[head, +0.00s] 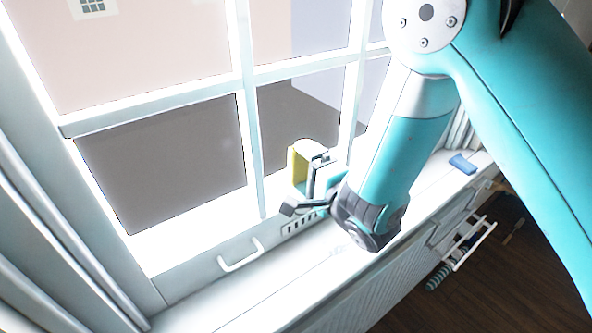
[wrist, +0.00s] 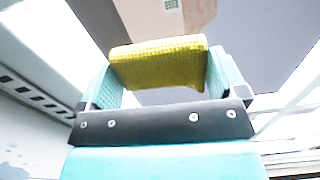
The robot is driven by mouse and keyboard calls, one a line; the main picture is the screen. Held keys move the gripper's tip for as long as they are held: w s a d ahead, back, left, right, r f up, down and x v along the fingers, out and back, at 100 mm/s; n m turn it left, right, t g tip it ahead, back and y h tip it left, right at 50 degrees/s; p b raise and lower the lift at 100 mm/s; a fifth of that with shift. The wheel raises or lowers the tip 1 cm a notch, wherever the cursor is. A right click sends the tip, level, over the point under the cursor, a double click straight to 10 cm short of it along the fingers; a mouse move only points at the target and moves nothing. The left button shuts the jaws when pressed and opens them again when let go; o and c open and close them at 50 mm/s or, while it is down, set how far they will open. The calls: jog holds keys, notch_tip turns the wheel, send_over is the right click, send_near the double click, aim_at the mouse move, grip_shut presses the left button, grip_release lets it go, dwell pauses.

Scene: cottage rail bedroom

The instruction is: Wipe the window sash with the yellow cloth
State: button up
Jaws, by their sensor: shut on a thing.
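The window sash (head: 150,108) has white bars and several panes and fills the upper left of the head view. My gripper (head: 310,172) is in front of its lower part, a little right of the middle bar. It is shut on the yellow cloth (head: 298,165). In the wrist view the yellow cloth (wrist: 160,62) is a folded, textured pad spanning between the two teal fingers of my gripper (wrist: 160,85). The cloth is on the window side of the gripper. I cannot tell whether it touches the sash.
A white handle (head: 240,256) sticks out from the lower rail, with a slotted vent (head: 300,222) beside it. The white sill (head: 290,275) is mostly clear. A blue block (head: 462,164) lies on it at right. A curtain (head: 50,230) hangs at left. A white rack (head: 470,240) stands lower right.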

aim_at(281, 166)
jog(key=shift+w+d, duration=0.1)
jog(key=shift+d, duration=0.1)
jog(key=shift+w+r+p, duration=0.1)
jog(key=shift+p, duration=0.25)
jog(key=shift+a, duration=0.1)
jog(key=shift+a+f+b, duration=0.25)
jog(key=shift+b, duration=0.8)
jog(key=s+a+b, duration=0.1)
jog(key=b, duration=0.2)
jog(key=shift+a+r, duration=0.1)
jog(key=shift+a, duration=0.1)
jog(key=shift+s+a+r+p, duration=0.2)
jog(key=shift+a+r+p, duration=0.1)
jog(key=shift+p, duration=0.75)
jog(key=shift+s+a+p, duration=0.3)
jog(key=shift+a+p, duration=0.25)
jog(key=shift+p, duration=0.25)
jog(key=shift+c, duration=0.4)
jog(key=shift+f, duration=0.1)
